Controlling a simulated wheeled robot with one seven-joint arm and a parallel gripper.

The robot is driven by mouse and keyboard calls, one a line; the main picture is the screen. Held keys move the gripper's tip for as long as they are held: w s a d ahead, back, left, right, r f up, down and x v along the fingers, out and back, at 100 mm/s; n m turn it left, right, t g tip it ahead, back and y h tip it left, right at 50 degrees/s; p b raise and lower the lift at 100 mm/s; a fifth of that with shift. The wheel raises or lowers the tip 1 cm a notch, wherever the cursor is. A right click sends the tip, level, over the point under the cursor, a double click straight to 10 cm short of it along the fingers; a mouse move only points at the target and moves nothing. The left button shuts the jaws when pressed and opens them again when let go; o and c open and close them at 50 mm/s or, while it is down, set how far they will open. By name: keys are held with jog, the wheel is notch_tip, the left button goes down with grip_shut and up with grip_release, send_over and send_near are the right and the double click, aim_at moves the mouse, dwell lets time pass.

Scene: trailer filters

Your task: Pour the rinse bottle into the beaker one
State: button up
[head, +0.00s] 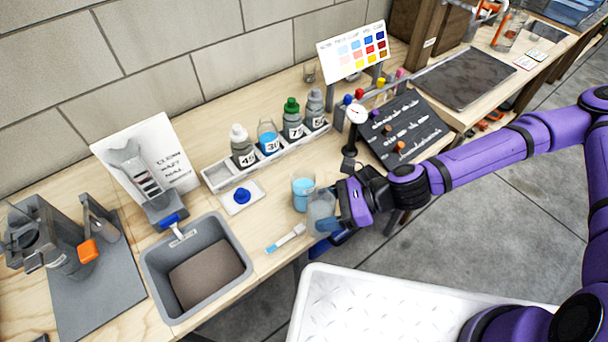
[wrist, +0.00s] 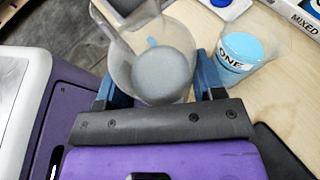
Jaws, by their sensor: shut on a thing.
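My gripper (head: 337,212) is shut on a clear, wide-bodied vessel (head: 320,212), which I take to be the rinse bottle; no label on it shows. In the wrist view this vessel (wrist: 162,75) sits between the blue fingers (wrist: 158,90) with greyish contents in it. Beaker one (head: 303,190) is clear, holds light blue liquid and stands upright on the bench, just left of and behind the held vessel. In the wrist view beaker one (wrist: 237,55) shows its ONE label, right of the fingers. I cannot tell whether the held vessel touches the bench.
A white rack (head: 218,178) of numbered bottles stands behind beaker one. A blue cap (head: 242,196) lies on a white pad. A grey bin (head: 160,270) is at left, a blue-tipped strip (head: 285,238) in front. A black board (head: 408,128) is at right.

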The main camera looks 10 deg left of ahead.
aim_at(322, 193)
jog(key=shift+w+a+f+m+g+h, duration=0.2)
jog(key=shift+f+m+g+h, duration=0.15)
jog(key=shift+f+m, duration=0.25)
jog(key=shift+w+a+f+m+g+h, duration=0.1)
jog(key=shift+w+f+m+g+h, duration=0.1)
jog(key=shift+f+m+g+h, duration=0.3)
jog(key=shift+m+h, duration=0.25)
jog(key=shift+m, duration=0.35)
jog(key=r, duration=0.4)
jog(key=shift+w+a+r, duration=0.1)
jog(key=shift+w+r, duration=0.15)
jog(key=shift+r, duration=0.1)
jog(key=shift+w+a+r+m+g, duration=0.15)
jog(key=shift+w+r+m+g, duration=0.1)
jog(key=shift+r+m+g, duration=0.3)
jog(key=shift+s+f+m+g+h, duration=0.15)
jog(key=shift+f+m+g+h, duration=0.25)
jog(key=shift+f+m+h, duration=0.15)
jog(key=shift+s+d+f+m+g+h+p, duration=0.15)
jog(key=shift+s+f+m+g+h+p, duration=0.1)
jog(key=shift+m+g+p, duration=0.3)
jog(key=shift+s+d+f+m+g+h+p, duration=0.1)
jog(key=shift+d+f+m+g+h+p, duration=0.1)
jog(key=shift+m+g+p, duration=0.35)
dwell(1.5)
jog(key=shift+r+p, duration=0.4)
jog(key=shift+r, duration=0.1)
dwell(1.4)
